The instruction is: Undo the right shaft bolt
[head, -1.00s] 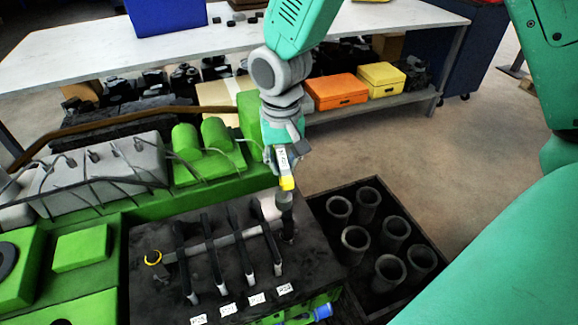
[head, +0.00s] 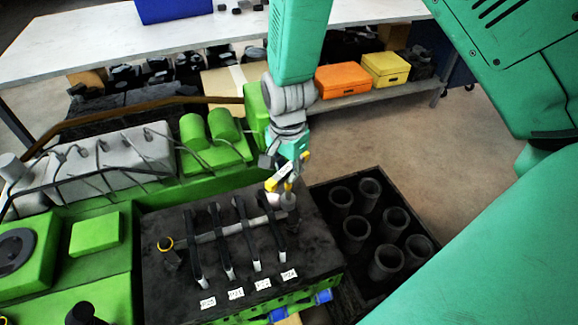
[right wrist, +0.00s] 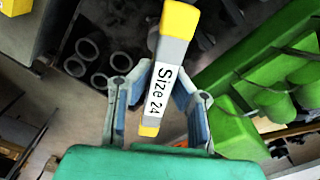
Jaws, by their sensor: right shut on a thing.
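My right gripper (head: 286,163) is shut on a grey wrench with yellow ends (head: 283,178), labelled "Size 24". The wrench also shows between the blue-padded fingers in the right wrist view (right wrist: 168,75). In the head view it lies slanted just above the right end of the rocker shaft (head: 228,233). The right shaft bolt (head: 288,199) is there, partly hidden by gripper and wrench; whether the wrench is seated on it I cannot tell. My left gripper is not in view.
The dark cylinder head (head: 310,245) carries several rocker arms and white labels. A dark crate (head: 424,233) with several grey cylinder liners (head: 387,262) stands to its right. The green engine (head: 96,235) lies left and behind. A white bench (head: 80,48) stands at the back.

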